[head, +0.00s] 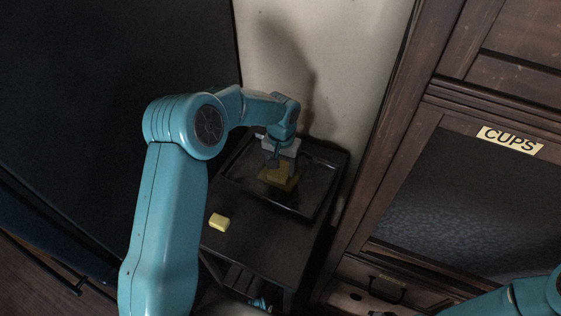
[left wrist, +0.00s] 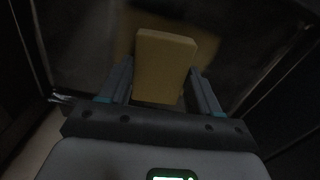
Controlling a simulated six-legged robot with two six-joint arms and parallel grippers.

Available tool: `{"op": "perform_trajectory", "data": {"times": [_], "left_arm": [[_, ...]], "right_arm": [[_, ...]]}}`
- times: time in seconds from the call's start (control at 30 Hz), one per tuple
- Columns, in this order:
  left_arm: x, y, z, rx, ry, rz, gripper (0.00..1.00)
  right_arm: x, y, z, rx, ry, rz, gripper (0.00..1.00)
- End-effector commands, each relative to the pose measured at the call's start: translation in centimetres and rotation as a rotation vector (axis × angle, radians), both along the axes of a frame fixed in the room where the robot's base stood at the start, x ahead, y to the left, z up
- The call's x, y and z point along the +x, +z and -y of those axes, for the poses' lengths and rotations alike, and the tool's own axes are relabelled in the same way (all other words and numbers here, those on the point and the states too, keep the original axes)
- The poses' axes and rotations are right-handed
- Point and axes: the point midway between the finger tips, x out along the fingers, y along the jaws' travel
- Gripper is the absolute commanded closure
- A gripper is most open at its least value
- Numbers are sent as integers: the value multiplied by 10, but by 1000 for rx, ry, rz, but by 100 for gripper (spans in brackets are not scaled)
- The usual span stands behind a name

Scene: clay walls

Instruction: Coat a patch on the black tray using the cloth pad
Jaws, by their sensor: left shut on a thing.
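The black tray (head: 318,193) lies on a dark stand against the pale wall. My left gripper (head: 281,167) points down over the tray. In the left wrist view it (left wrist: 163,88) is shut on a tan, block-shaped cloth pad (left wrist: 166,64). In the head view a yellowish patch (head: 277,180) shows on the tray under the gripper; the gripper partly hides it. A dim yellowish area also shows behind the pad in the left wrist view. I cannot tell whether the pad touches the tray. My right gripper is not in view.
A small pale yellow block (head: 219,222) lies on the stand top (head: 262,245), left of and in front of the tray. A dark wood cabinet with a "CUPS" label (head: 510,139) stands at the right. A large dark panel (head: 90,80) fills the left.

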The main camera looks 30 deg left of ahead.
Motion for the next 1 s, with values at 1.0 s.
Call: {"op": "perform_trajectory", "data": {"times": [1.0], "left_arm": [[11, -3, 0, 0, 0, 1, 62]], "right_arm": [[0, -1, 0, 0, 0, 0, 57]]}}
